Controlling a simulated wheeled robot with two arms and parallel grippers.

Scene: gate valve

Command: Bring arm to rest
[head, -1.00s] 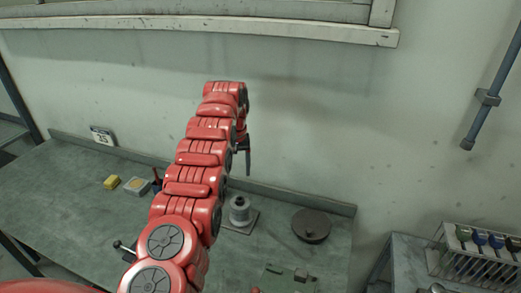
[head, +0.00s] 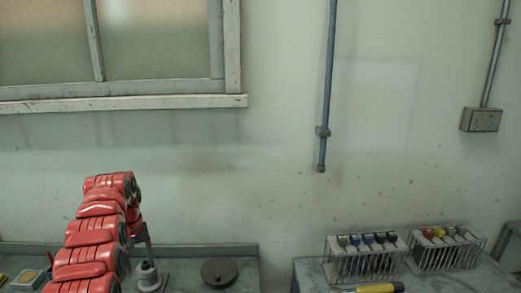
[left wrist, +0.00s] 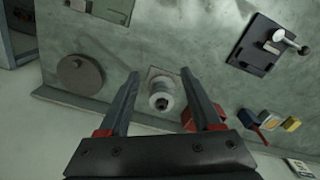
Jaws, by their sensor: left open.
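My left arm (head: 90,245) is red and segmented and reaches up from the lower left in the head view. My left gripper (head: 141,233) is at its end, pointing down, partly hidden by the arm. In the left wrist view the two dark fingers of the gripper (left wrist: 160,77) are wide apart with nothing held. A grey cylindrical fitting (left wrist: 161,94) on a square plate shows between and beyond them; it also shows below the gripper in the head view (head: 148,277). My right gripper is in neither view.
A dark round disc (head: 219,271) lies on the green bench (left wrist: 110,35). A dark plate with a lever (left wrist: 262,45) and small blocks (left wrist: 291,124) are also there. Wire racks with coloured-handled tools (head: 365,257) and a yellow-handled tool (head: 380,288) are on the right-hand table.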

